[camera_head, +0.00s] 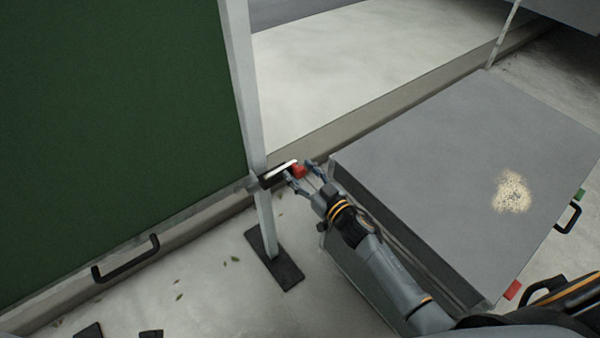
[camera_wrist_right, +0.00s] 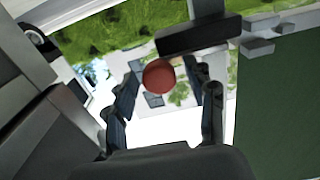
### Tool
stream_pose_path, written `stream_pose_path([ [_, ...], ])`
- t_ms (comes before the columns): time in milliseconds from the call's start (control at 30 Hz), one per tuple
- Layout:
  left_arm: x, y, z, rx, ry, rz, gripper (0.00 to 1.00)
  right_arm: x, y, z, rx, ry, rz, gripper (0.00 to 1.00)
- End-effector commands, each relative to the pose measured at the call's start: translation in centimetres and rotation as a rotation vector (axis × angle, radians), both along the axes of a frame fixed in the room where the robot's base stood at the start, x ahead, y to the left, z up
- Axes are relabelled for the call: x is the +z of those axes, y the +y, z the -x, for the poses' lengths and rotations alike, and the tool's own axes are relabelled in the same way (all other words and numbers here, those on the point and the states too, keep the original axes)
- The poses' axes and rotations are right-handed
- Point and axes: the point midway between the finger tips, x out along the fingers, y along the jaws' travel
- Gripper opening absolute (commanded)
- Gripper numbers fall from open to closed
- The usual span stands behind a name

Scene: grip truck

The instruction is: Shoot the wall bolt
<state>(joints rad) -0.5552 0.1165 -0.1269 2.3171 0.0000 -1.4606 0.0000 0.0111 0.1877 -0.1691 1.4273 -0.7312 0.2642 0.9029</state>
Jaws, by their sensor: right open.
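The right gripper also shows in the wrist view (camera_wrist_right: 165,85). My left gripper is not in view.
A green panel (camera_head: 110,110) with a black handle (camera_head: 125,260) stands left of the post (camera_head: 240,80). The post has a black foot (camera_head: 273,258). A large grey box (camera_head: 440,160) stands close on the right, beside and under my right arm.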

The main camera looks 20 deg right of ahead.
Motion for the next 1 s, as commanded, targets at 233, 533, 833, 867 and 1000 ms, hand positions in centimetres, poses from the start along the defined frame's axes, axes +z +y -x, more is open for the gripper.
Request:
stream_pose_path([
  [233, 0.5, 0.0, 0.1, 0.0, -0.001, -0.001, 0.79, 0.0, 0.3, -0.6, 0.0, 0.001, -0.001, 0.55],
  [533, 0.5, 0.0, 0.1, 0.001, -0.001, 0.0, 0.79, 0.0, 0.2, -0.6, 0.0, 0.001, -0.001, 0.22],
  [833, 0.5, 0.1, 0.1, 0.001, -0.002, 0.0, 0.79, 0.0, 0.3, -0.6, 0.0, 0.001, -0.001, 0.0],
  [867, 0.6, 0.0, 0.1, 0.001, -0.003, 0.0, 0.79, 0.0, 0.5, -0.5, 0.0, 0.002, -0.002, 0.0],
  [1000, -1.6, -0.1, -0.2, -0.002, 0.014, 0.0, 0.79, 0.1, 2.1, 0.1, 0.001, 0.003, -0.005, 0.0],
])
